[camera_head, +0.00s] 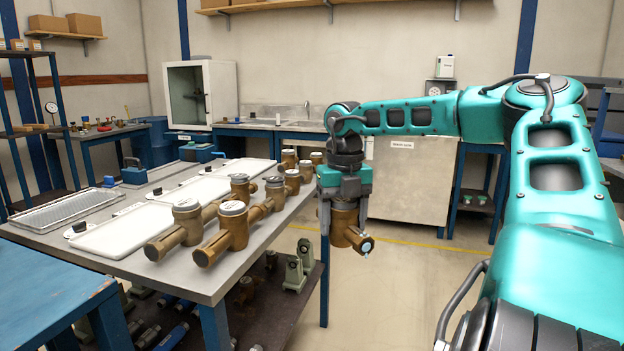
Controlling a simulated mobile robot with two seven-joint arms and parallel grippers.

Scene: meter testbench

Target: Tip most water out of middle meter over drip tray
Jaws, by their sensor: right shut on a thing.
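My right gripper (344,207) is shut on a brass meter (346,233), held just off the right edge of the grey bench, over open floor. One round port of the held meter points down and to the right, with a pale bluish spot at its opening. Several other brass meters with grey lids (233,221) stand on the right part of the bench (180,280). A drip tray with a grating (68,209) lies at the bench's far left, well away from my gripper. My left gripper is not in view.
White trays (120,231) lie along the bench between the drip tray and the meters. A blue table (45,285) stands at the front left. Grey brackets (296,273) and other parts sit on the lower shelf. The floor to the right is clear.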

